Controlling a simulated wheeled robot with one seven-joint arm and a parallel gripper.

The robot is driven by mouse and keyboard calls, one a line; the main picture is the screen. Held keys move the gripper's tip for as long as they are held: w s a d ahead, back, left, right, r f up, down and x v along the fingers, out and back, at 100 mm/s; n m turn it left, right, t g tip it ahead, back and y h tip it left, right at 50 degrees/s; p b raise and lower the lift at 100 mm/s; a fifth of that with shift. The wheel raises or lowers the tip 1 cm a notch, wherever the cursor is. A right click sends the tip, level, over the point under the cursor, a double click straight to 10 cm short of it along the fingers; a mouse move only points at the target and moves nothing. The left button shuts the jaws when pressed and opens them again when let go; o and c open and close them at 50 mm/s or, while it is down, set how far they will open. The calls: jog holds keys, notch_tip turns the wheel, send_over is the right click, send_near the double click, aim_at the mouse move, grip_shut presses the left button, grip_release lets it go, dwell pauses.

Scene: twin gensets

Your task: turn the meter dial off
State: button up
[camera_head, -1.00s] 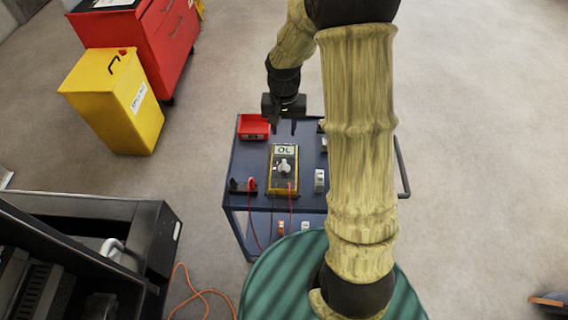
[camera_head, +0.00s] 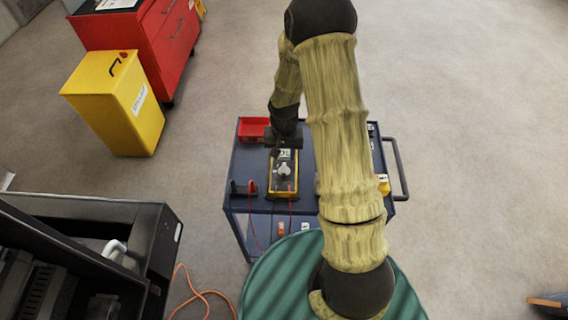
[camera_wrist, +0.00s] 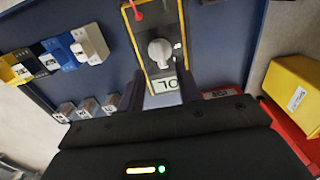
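The yellow-edged meter (camera_head: 283,190) lies on the blue cart top, and its grey dial (camera_head: 284,172) faces up. In the wrist view the meter (camera_wrist: 139,42) is upside down, with the dial (camera_wrist: 160,53) near the top centre and the display (camera_wrist: 166,86) reading "OL". The dial's exact pointer direction is too small to tell.
The blue cart (camera_head: 240,160) also holds a red tray (camera_head: 252,129), a black holder with a red lead (camera_head: 243,187), and several small parts, including a white switch (camera_wrist: 90,43). Red and dark leads hang over the cart's front edge. A yellow bin (camera_head: 117,100) stands left.

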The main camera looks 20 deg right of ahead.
aim_at(284, 167)
notch_tip(284, 167, down, 7)
jog(key=shift+r+p, duration=0.2)
jog(key=shift+p, duration=0.3)
jog(key=shift+c, duration=0.2)
grip_shut()
